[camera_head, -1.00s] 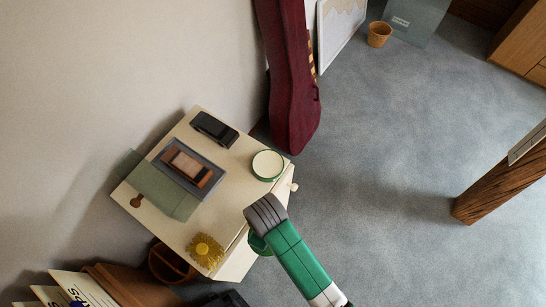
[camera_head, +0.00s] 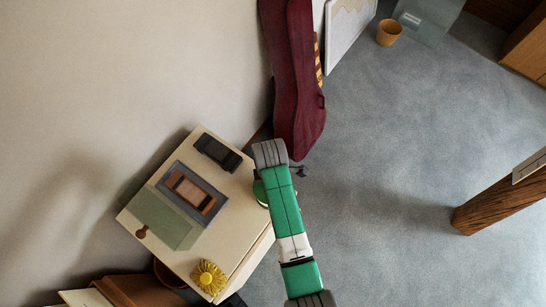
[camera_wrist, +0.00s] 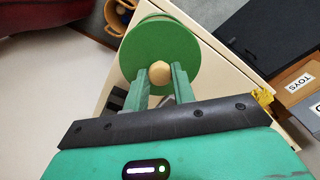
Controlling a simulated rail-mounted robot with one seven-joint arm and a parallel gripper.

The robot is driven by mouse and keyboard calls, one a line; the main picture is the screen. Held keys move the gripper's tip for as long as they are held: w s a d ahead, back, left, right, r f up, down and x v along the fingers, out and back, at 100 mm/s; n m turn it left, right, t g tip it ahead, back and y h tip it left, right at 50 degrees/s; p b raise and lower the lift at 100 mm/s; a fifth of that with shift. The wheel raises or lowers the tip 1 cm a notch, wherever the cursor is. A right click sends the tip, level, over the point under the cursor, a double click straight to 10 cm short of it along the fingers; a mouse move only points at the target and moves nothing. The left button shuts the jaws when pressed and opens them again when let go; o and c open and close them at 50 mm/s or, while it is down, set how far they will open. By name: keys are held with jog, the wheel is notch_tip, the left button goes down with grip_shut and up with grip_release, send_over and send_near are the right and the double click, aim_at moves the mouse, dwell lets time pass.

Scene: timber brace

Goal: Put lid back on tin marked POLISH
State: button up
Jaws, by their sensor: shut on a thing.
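A round green lid (camera_wrist: 134,58) with a pale wooden knob (camera_wrist: 159,70) fills the upper middle of the wrist view. My gripper (camera_wrist: 160,76) is shut on the knob, one finger on each side. A pale edge and green rim of the tin (camera_wrist: 150,17) show just past the lid's far side. The lid hides most of it, so I cannot tell whether the two touch or are apart. In the head view my arm covers the tin's place on the cream cabinet top (camera_head: 226,222); only a green curved edge shows beside it. No POLISH marking is readable.
A maroon instrument case (camera_head: 293,85) stands behind. Floor to the right is clear up to a wooden post (camera_head: 490,205).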

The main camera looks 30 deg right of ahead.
notch_tip(320, 180, down, 4)
jog(key=b, duration=0.4)
jog(key=shift+f, duration=0.25)
jog(key=shift+f+b, duration=0.5)
jog(key=shift+f, duration=0.25)
jog(key=shift+r+p, duration=0.1)
jog(key=shift+p, duration=0.5)
jog(key=shift+f+p, duration=0.25)
jog(key=shift+p, duration=0.05)
dwell(1.2)
jog(key=o, duration=1.5)
jog(key=shift+o, duration=0.2)
